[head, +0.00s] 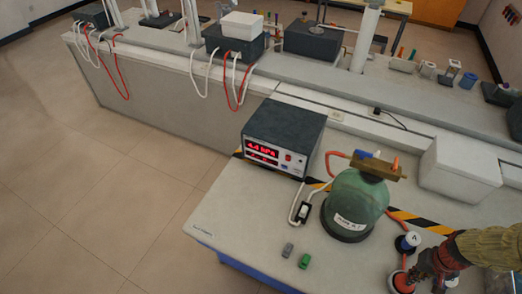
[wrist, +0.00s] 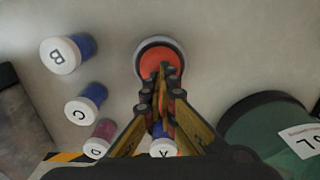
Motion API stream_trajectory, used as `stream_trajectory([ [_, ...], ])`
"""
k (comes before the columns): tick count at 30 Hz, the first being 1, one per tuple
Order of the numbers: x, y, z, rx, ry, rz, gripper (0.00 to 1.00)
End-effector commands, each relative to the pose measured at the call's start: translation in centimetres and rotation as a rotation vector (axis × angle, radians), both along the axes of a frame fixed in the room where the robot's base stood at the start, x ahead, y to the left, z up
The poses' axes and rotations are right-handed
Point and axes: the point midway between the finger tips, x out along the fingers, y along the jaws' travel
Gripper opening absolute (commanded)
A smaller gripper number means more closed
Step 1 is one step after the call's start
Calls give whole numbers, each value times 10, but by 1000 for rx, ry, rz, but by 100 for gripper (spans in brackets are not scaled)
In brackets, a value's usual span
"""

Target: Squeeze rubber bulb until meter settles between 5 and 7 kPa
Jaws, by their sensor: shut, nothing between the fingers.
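The orange-red round rubber bulb (wrist: 159,60) sits in a grey ring on the bench in the wrist view; in the head view it shows partly (head: 402,283) beside my gripper. My gripper (wrist: 163,70) is shut with nothing between its fingers. Its tips lie over the bulb in the picture; I cannot tell if they press on it. The meter (head: 281,137) is a dark box with a lit red display that appears to read about 4.4 kPa; its lower line is too small to read. The green glass vessel (head: 355,203) stands between meter and gripper, with an orange hose at its top.
White-capped bottles B (wrist: 60,56), C (wrist: 80,112), D (wrist: 97,148) and A (head: 411,240) stand close around the gripper. A white box (head: 460,168) is behind. Two small blocks, grey (head: 287,250) and green (head: 304,261), lie near the front edge. The bench's front left is clear.

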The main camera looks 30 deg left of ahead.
Motion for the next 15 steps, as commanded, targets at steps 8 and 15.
stream_trajectory([
  [8,0,0,-14,0,0,0,0],
  [15,0,0,-25,0,0,0,0],
])
